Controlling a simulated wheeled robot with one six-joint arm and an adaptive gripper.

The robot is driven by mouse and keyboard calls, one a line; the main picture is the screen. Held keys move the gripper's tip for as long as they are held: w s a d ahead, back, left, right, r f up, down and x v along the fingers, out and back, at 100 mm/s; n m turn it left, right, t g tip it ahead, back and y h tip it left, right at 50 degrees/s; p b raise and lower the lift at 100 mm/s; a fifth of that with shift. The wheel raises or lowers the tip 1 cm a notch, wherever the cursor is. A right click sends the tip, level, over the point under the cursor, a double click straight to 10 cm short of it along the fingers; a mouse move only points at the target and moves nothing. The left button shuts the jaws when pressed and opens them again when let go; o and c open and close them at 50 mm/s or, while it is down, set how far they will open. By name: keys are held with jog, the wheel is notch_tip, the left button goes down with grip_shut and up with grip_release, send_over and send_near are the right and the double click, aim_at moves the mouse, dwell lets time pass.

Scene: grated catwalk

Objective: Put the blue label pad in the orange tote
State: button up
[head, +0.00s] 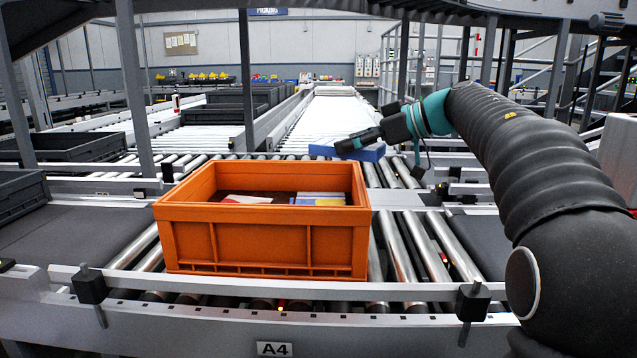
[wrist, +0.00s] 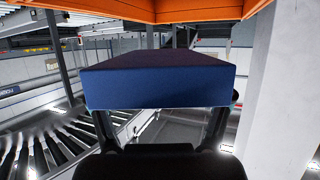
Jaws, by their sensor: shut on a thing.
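The orange tote (head: 262,243) sits on the roller conveyor in the middle of the head view, with its open top facing up. Several flat items, white, red, blue and yellow, lie inside it. The blue label pad (head: 368,153) is a flat blue block behind the tote's back right side. My gripper (head: 345,146) is shut on the pad and holds it up, apart from the tote in the head view. In the wrist view the pad (wrist: 157,80) fills the middle between the fingers, and an orange edge (wrist: 160,11) shows at the top.
Dark grey totes (head: 72,147) stand to the left on the conveyors. A metal rail (head: 270,287) with black clamps runs in front of the orange tote. Grey posts rise at left and behind. Bare rollers (head: 410,245) lie right of the tote.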

aim_at(373, 162)
jog(key=w+a+f, duration=0.1)
jog(key=a+f, duration=0.1)
jog(key=w+a+f+b, duration=0.1)
jog(key=a+f, duration=0.1)
jog(key=f, duration=0.1)
jog(key=a+f+b, duration=0.1)
jog(key=a+f, duration=0.1)
jog(key=f, duration=0.1)
jog(key=shift+w+a, duration=0.1)
jog(key=shift+w, duration=0.3)
jog(key=shift+f, duration=0.65)
jog(key=o, duration=1.2)
jog(key=shift+r+b, duration=0.3)
jog(key=shift+r, duration=0.2)
jog(key=p+v, duration=0.1)
jog(key=v, duration=1.1)
jog(key=shift+r+p, duration=0.15)
jog(key=shift+p, duration=0.15)
